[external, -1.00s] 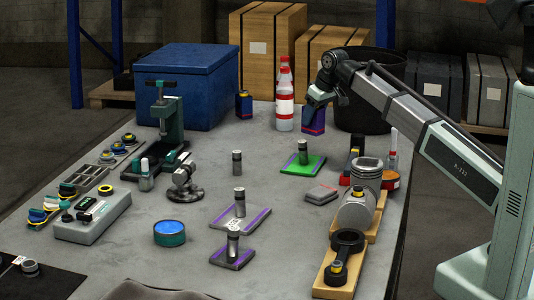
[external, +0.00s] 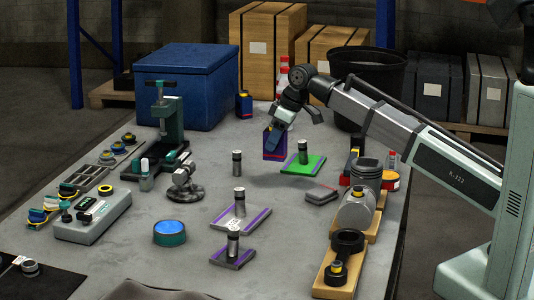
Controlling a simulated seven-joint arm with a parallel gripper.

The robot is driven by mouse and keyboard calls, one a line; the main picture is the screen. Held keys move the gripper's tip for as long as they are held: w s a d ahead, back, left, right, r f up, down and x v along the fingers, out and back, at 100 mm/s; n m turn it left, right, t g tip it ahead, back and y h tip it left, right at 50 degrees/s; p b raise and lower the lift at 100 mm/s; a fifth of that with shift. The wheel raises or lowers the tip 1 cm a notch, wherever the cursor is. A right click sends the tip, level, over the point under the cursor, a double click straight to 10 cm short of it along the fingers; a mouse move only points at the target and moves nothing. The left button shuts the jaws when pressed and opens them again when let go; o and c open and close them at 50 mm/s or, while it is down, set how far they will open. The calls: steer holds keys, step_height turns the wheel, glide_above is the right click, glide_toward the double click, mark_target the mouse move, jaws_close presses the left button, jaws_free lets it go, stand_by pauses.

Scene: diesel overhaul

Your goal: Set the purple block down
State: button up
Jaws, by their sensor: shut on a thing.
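The purple block (external: 274,145) has a dark reddish lower edge. It hangs from my gripper (external: 280,126), which is shut on its upper part. The block is left of the green plate (external: 302,165) with a dark upright peg. A faint shadow on the table suggests the block is above the surface, but I cannot tell how high. My gripper's fingers are small in this view and partly hide the block's top.
Two purple-edged plates with pegs (external: 240,215) stand in front. A grey flat piece (external: 321,194) lies to the right. A blue chest (external: 187,85), a small blue bottle (external: 244,104) and a black bin (external: 370,92) stand at the back.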

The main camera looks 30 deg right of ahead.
mark_target(286, 147)
steer(key=shift+f, duration=4.85)
steer(key=shift+f, duration=0.15)
steer(key=o, duration=1.4)
steer(key=v, duration=1.2)
